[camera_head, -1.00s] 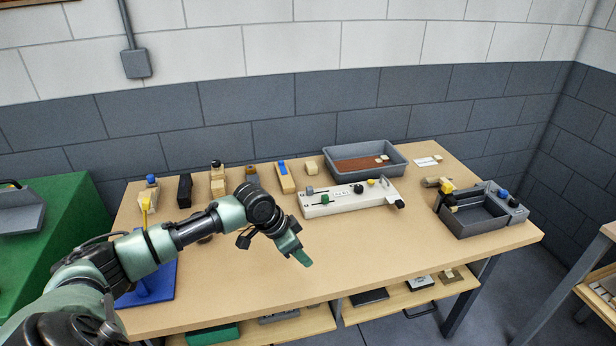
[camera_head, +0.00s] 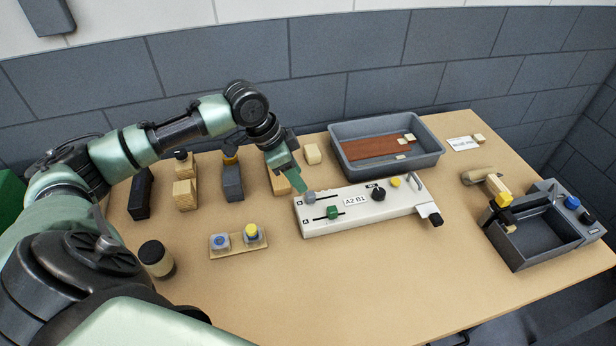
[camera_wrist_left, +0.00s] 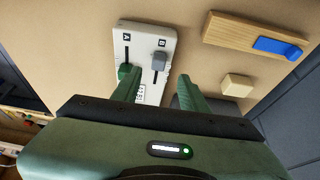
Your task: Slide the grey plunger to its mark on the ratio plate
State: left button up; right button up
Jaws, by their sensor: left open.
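The ratio plate (camera_head: 350,221) is a long white block labelled "A2 B1" on the table. The grey plunger (camera_head: 309,197) stands in its slot B, near the letter B at the left end. The green plunger (camera_head: 333,212) is in slot A. My left gripper (camera_head: 298,182) is just behind the plate's left end, close to the grey plunger. In the left wrist view my left gripper (camera_wrist_left: 157,82) is open, and the grey plunger (camera_wrist_left: 160,62) shows ahead between its fingers, which do not appear to hold it. My right gripper is not in view.
A grey tray (camera_head: 434,146) with a brown sheet lies behind the plate. A dark open box (camera_head: 515,257) is at the right. Wooden and dark blocks (camera_head: 185,195) line the back left. The table front (camera_head: 350,280) is clear.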

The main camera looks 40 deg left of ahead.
aim_at(309, 194)
pick_arm(q)
jog(key=x, duration=0.3)
jog(key=p+x, duration=0.1)
jog(key=x, duration=0.2)
jog(key=shift+d+f, duration=0.25)
jog(key=shift+d, duration=0.05)
jog(key=shift+w+f, duration=0.15)
jog(key=shift+f, duration=0.25)
jog(key=c, duration=0.7)
grip_shut()
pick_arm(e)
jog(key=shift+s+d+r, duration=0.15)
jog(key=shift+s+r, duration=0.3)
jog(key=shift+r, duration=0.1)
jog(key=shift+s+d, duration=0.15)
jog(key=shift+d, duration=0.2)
